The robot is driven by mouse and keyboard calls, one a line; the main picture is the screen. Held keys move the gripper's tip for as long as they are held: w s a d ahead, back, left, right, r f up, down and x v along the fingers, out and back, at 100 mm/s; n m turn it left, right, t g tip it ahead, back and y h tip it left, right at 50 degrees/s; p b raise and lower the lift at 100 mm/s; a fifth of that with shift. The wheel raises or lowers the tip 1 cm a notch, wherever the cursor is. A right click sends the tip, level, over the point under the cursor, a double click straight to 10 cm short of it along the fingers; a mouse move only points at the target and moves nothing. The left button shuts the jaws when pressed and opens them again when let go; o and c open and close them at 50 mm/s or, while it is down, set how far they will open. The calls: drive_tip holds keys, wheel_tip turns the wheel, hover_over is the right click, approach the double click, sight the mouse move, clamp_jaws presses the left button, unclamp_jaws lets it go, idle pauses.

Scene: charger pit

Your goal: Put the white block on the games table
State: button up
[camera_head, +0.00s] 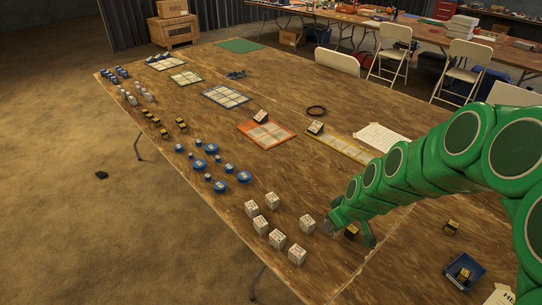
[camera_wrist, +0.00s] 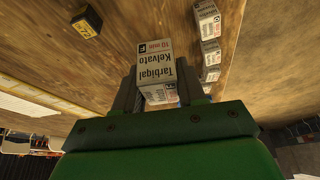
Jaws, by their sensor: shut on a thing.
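My gripper (camera_wrist: 155,88) is shut on a white block (camera_wrist: 157,62) with black print and a red mark, held between the two dark fingers in the wrist view. In the head view my gripper (camera_head: 349,233) is low at the near part of the long wooden table (camera_head: 325,195), right of the loose white blocks. The held block cannot be made out there. I cannot tell whether it touches the table. Several other white blocks (camera_head: 275,201) stand near the table's front edge; some show at upper right in the wrist view (camera_wrist: 208,22).
A black-yellow block (camera_head: 351,232) shows at my gripper in the head view. Another black-yellow block (camera_head: 452,226) and a blue tray (camera_head: 480,280) lie right. Blue discs (camera_head: 222,186) and coloured grid mats (camera_head: 266,135) occupy the table farther off. Folding chairs (camera_head: 392,48) stand behind.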

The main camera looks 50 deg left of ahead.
drive_tip(key=s+a+n, duration=0.2)
drive_tip(key=s+a, duration=0.5)
drive_tip(key=a, duration=0.1)
hover_over(283, 216)
drive_tip(key=d, duration=0.2)
drive_tip(key=shift+g, duration=0.3)
drive_tip(key=shift+a+f, duration=0.1)
drive_tip(key=shift+f, duration=6.35)
drive_tip(key=shift+f, duration=0.1)
drive_tip(key=o, duration=1.1)
